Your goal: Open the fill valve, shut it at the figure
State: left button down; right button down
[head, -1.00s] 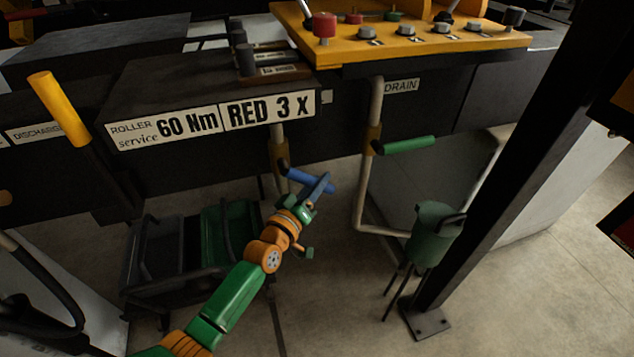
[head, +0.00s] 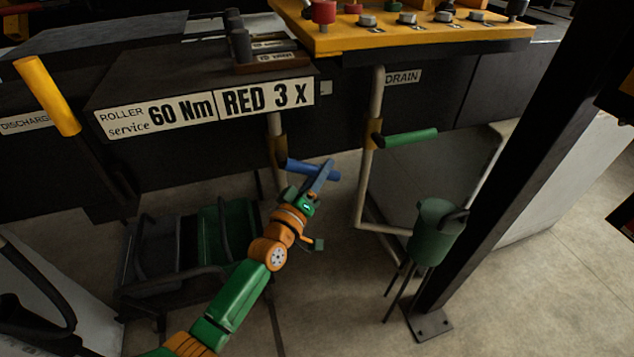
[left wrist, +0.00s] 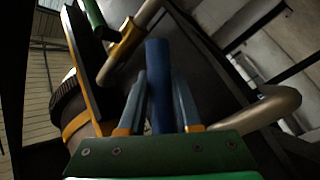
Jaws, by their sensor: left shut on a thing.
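A blue valve handle (head: 297,167) sticks out to the right from a brass-coloured valve body on a pale vertical pipe (head: 276,128), under the dark machine. It slopes slightly down to the right. My left gripper (head: 322,177) is shut on the blue handle near its outer end. In the left wrist view the blue handle (left wrist: 158,80) runs between the two fingers of my left gripper (left wrist: 160,100). No label naming this valve is readable. My right gripper is not in view.
A green handle (head: 410,137) sits on the pipe by the DRAIN label (head: 403,77). A green canister (head: 434,228) and a dark post (head: 490,165) stand to the right. A yellow control panel (head: 420,40) is above. A dark cart (head: 160,255) is at lower left.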

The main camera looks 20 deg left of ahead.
pick_arm(q)
jog(key=n+t+b, duration=0.1)
jog(key=r+n+t+b, duration=0.1)
jog(key=b, duration=0.1)
jog(key=d+r+n+b, duration=0.1)
jog(key=shift+w+r+n+t+y+b, duration=0.25)
jog(key=shift+w+n+t+y+b, duration=0.05)
jog(key=shift+t+y+b, duration=0.1)
jog(key=shift+r+n+t+y+b, duration=0.7)
jog(key=shift+r+n+b, duration=0.25)
jog(key=shift+n, duration=0.15)
jog(key=shift+r+n, duration=0.3)
jog(key=shift+r, duration=0.15)
jog(key=c, duration=1)
grip_release()
jog(key=o, duration=0.4)
jog(key=shift+d, duration=0.1)
